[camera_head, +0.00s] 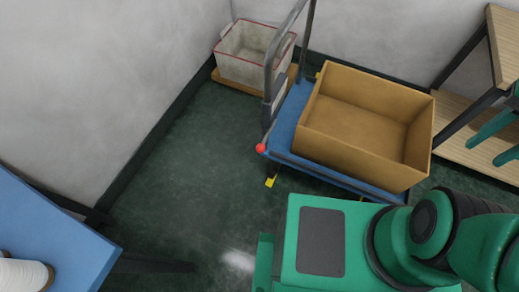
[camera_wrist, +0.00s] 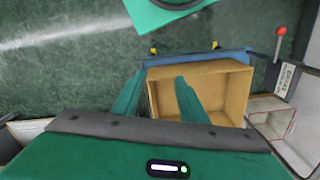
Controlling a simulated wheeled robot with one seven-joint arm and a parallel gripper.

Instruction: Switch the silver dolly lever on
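The dolly has a blue deck (camera_head: 285,122), a grey upright handle (camera_head: 270,72) and yellow parts near its wheels. The lever's red ball knob (camera_head: 260,148) shows at the deck's near left corner.
A brown open box (camera_head: 365,82) rests on the deck. A pale red-rimmed bin (camera_head: 250,68) stands behind the dolly by the wall. A wooden shelf unit (camera_head: 455,120) is at right. A blue table (camera_head: 75,250) with a white cone is at lower left. Green floor between is clear.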

